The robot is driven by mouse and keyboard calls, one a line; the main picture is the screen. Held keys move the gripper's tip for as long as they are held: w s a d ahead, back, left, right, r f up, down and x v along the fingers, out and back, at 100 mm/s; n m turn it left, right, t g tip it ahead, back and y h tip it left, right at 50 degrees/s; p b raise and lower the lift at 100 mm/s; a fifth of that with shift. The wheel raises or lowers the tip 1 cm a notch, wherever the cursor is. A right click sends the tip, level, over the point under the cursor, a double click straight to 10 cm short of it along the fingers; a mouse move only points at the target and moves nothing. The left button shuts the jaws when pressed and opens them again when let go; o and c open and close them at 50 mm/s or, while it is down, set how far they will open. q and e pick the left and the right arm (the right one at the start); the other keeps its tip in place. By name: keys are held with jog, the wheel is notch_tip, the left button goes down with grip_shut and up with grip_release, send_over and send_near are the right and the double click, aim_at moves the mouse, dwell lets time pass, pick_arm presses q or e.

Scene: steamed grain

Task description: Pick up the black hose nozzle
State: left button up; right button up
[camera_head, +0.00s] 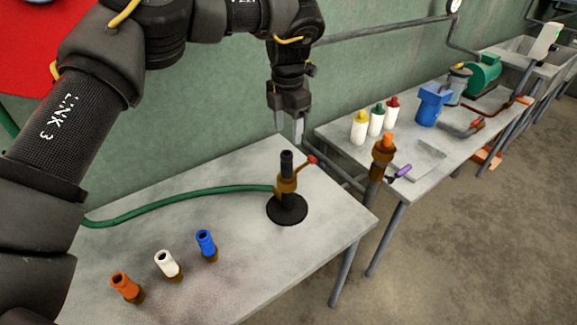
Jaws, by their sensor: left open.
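The black hose nozzle (287,164) stands upright on a brass valve fitting (287,186) with a red-tipped lever. The fitting sits on a round black base (288,209) on the near grey table. A green hose (180,197) joins the fitting from the left. My left gripper (289,128) points down with its fingers apart. In the picture it is just above the nozzle's top, empty and apart from it; the exact depth is hard to tell. My right gripper does not show.
Orange (121,283), white (166,263) and blue (206,243) nozzles stand at the front of the table (300,258). An orange-topped brass fitting (383,150) rises beyond its right edge. The far table holds bottles (376,120) and a blue device (430,105). A green wall stands behind.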

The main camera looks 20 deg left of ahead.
aim_at(287, 153)
pick_arm(q)
jog(key=shift+s+a+f, duration=0.15)
jog(key=shift+s+f, duration=0.85)
jog(key=shift+s, duration=0.15)
jog(key=shift+w+a+f, duration=0.1)
jog(key=shift+w+f, duration=0.05)
jog(key=shift+f, duration=0.45)
jog(key=shift+w+a+f, duration=0.1)
jog(key=shift+f, duration=0.5)
jog(key=shift+w+d+f, duration=0.25)
jog(key=shift+w+f, duration=0.15)
jog(key=shift+w, duration=0.05)
jog(key=shift+s+d+f+p, duration=0.1)
jog(key=shift+s+f+p, duration=0.35)
jog(key=shift+p, duration=0.2)
notch_tip(287, 153, down, 4)
jog(key=shift+w+r+p, duration=0.1)
jog(key=shift+r+p, duration=0.1)
jog(key=shift+p, duration=0.3)
jog(key=shift+f, duration=0.2)
jog(key=shift+r, duration=0.1)
jog(key=shift+c, duration=0.7)
jog(key=c, duration=0.7)
grip_shut()
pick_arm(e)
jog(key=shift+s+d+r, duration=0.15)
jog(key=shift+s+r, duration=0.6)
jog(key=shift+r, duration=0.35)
